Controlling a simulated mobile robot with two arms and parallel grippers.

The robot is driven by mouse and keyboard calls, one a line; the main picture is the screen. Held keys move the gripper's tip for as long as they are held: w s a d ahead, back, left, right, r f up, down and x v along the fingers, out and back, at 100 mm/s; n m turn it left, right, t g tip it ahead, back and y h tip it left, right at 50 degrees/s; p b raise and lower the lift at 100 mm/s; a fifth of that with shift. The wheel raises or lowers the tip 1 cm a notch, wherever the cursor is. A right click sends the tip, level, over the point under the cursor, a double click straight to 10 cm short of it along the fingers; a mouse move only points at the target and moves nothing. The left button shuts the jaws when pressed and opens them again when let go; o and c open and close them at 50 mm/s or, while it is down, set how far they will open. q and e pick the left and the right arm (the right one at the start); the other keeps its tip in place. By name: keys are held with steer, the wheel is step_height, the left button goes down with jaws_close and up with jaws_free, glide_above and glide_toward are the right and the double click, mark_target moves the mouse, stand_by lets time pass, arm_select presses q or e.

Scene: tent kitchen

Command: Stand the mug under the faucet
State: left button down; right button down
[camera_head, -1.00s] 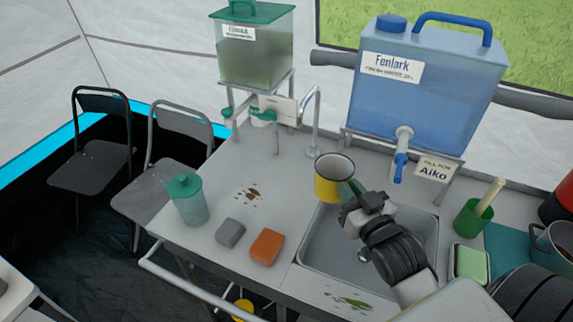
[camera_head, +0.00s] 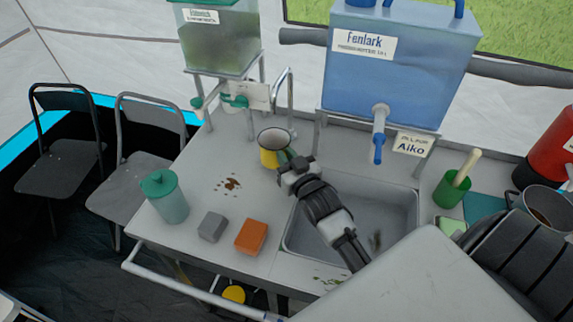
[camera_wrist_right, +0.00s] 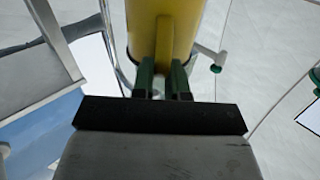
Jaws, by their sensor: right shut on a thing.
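The yellow mug (camera_head: 267,158), with a pale rim, is upright with its opening up. It is near the counter's back, left of the sink (camera_head: 378,205). My right gripper (camera_head: 287,160) is shut on the mug's handle; in the right wrist view its green fingers (camera_wrist_right: 162,80) flank the handle of the mug (camera_wrist_right: 183,20). I cannot tell whether the mug touches the counter. A thin curved metal faucet (camera_head: 290,82) stands just behind the mug. A blue tap (camera_head: 379,135) is on the blue Fenlark tank (camera_head: 395,75), and a green-handled tap (camera_head: 235,101) is on the left tank (camera_head: 215,45). My left gripper is not in view.
A green-lidded tumbler (camera_head: 165,198), a grey block (camera_head: 213,227) and an orange block (camera_head: 251,236) stand on the counter's left. A brown spill (camera_head: 230,185) lies behind them. A green cup (camera_head: 451,190) and a pot (camera_head: 545,207) are at the right. A sign reads Aiko (camera_head: 413,145).

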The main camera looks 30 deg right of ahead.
step_height(320, 180, down, 3)
steer(key=shift+r, duration=0.2)
steer(key=shift+f, duration=0.4)
steer(key=c, duration=1.1)
jaws_free()
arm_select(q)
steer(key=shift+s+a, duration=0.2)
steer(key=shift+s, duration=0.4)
